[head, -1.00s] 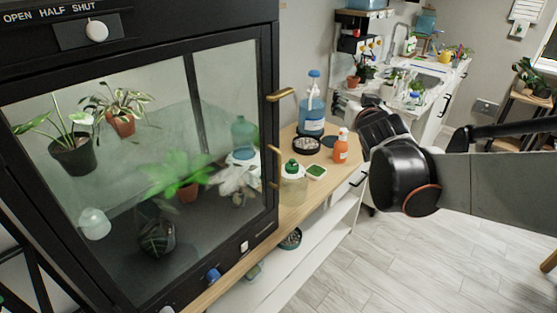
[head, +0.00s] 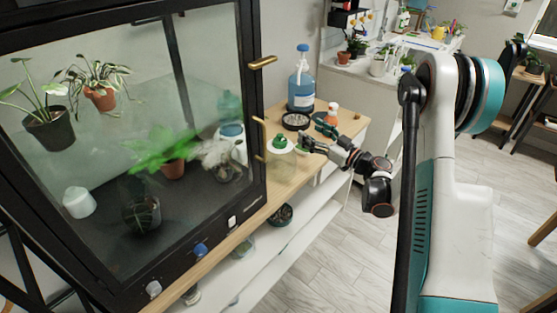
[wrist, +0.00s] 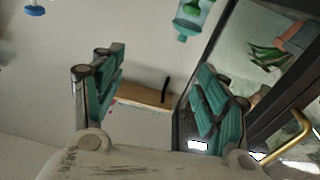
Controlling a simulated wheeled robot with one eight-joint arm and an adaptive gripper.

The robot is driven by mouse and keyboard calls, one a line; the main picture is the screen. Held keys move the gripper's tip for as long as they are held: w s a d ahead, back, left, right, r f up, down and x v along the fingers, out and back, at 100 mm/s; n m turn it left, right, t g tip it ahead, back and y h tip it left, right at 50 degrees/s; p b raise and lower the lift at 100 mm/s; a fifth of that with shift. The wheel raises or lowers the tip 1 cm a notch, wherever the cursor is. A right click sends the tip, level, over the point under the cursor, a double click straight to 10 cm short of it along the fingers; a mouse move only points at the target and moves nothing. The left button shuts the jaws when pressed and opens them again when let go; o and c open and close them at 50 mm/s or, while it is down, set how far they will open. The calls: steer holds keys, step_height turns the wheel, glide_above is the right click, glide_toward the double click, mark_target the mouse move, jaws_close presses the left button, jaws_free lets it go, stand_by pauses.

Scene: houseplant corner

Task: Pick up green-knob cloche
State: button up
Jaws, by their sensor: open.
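The green-knob cloche (head: 281,158) is a clear dome with a green knob on top. It stands upright on the wooden bench top, just right of the glass cabinet, in the head view. My gripper (head: 314,135) is just right of the cloche, near knob height. Its teal fingers are apart, and whether they touch the cloche I cannot tell. In the wrist view my gripper (wrist: 152,78) is open with nothing between its fingers.
The glass cabinet (head: 248,110), with brass handles, stands close left of the cloche. Behind are a black dish (head: 296,121), a blue pump bottle (head: 301,88) and an orange bottle (head: 332,117). A white shelf (head: 285,240) lies below the bench top.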

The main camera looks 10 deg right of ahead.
steer(key=n+g, duration=0.1)
steer(key=g, duration=0.1)
glide_toward(281, 140)
steer(key=v, duration=0.3)
steer(key=shift+y, duration=0.5)
steer(key=x, duration=0.2)
steer(key=f+b+x, duration=0.1)
steer(key=x, duration=0.2)
steer(key=b+x, duration=0.1)
steer(key=x, duration=0.2)
steer(key=shift+f, duration=0.2)
steer(key=shift+w+d+r+b+x, duration=0.1)
steer(key=shift+b+x, duration=0.3)
steer(key=shift+x, duration=0.55)
steer(key=shift+w+d+r+b+x, duration=0.1)
steer(key=shift+b+x, duration=0.25)
steer(key=shift+x, duration=0.55)
steer(key=shift+d+r+b+x, duration=0.15)
steer(key=shift+b+x, duration=0.25)
steer(key=shift+x, duration=0.55)
steer(key=shift+a, duration=0.1)
jaws_close()
